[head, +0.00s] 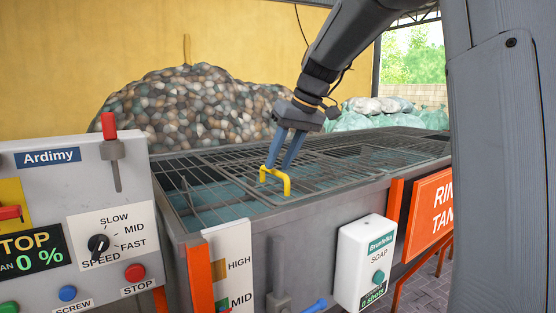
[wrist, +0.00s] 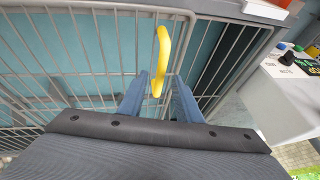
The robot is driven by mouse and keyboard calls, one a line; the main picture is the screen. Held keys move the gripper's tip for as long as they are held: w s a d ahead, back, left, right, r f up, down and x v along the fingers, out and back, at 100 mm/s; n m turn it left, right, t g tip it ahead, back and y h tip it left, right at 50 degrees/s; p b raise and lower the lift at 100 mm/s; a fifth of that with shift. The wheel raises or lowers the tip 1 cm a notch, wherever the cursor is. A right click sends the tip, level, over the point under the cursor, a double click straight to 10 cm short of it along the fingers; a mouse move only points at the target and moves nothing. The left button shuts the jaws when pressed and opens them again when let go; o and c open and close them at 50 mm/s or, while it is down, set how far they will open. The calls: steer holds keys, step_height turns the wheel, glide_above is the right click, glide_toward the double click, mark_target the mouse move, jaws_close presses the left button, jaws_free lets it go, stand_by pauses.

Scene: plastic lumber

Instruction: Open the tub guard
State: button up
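The tub guard (head: 335,170) is a grey wire grid lying flat over the tub of blue water. A yellow loop handle (head: 287,184) stands up from its near edge; in the wrist view the handle (wrist: 163,45) runs down the middle. My gripper (head: 280,165) points down at the handle with its blue fingers apart. In the wrist view, the fingers of my gripper (wrist: 159,80) stand on either side of the handle's lower end, with gaps visible. I cannot tell whether a finger touches the handle.
A control panel (head: 60,235) with a red lever (head: 109,127) stands at the left. A heap of pebble-like pieces (head: 195,108) lies behind.

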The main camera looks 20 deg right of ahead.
steer(key=shift+w+a+f, duration=0.2)
steer(key=shift+a+f, duration=0.05)
steer(key=shift+f, duration=0.4)
jaws_close()
